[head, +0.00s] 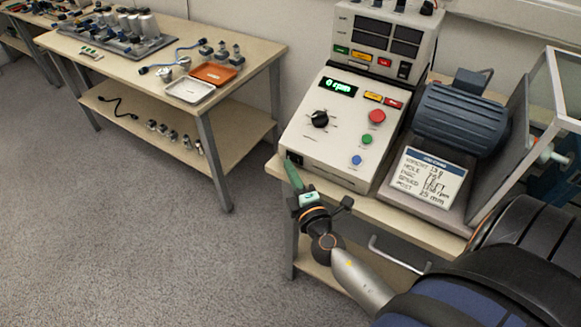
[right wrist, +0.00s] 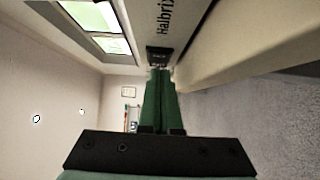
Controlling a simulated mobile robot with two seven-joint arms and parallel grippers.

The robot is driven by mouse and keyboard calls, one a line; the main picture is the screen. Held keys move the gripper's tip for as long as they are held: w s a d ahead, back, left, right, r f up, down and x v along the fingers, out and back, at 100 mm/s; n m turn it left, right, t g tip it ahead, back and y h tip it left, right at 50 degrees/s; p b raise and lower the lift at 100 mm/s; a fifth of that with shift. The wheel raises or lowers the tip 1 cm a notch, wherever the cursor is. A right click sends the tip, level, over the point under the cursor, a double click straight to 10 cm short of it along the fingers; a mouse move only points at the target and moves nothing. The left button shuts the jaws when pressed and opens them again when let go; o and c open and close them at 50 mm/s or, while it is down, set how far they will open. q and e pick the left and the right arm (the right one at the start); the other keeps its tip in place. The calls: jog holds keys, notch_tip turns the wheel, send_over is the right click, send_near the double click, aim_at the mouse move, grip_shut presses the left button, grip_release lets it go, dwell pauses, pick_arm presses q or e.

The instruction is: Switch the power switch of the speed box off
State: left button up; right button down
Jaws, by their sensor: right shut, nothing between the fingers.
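The speed box (head: 328,125) is a pale cabinet on the bench, with a green display reading "0 rpm", a black knob, and red, green and blue buttons. A small black power switch (head: 295,158) is low at its left front corner. It also shows in the right wrist view (right wrist: 158,54), just ahead of the fingertips. My right gripper (head: 289,164) has green fingers, shut and empty, with tips right at the switch. I cannot tell if they touch it. The tips also show in the right wrist view (right wrist: 160,72). The switch's position is too small to tell. My left gripper is not in view.
Right of the box are a blue motor (head: 460,118), a text card (head: 430,178) and an open clear guard (head: 540,110). The bench edge (head: 400,215) runs below the box. Another table (head: 255,60) with trays and parts stands left. Floor between is clear.

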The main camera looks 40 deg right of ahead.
jog(key=shift+d, duration=0.1)
dwell(0.4)
jog(key=shift+w+d+m+h, duration=0.15)
jog(key=shift+w+m+h, duration=0.15)
jog(key=shift+h, duration=0.3)
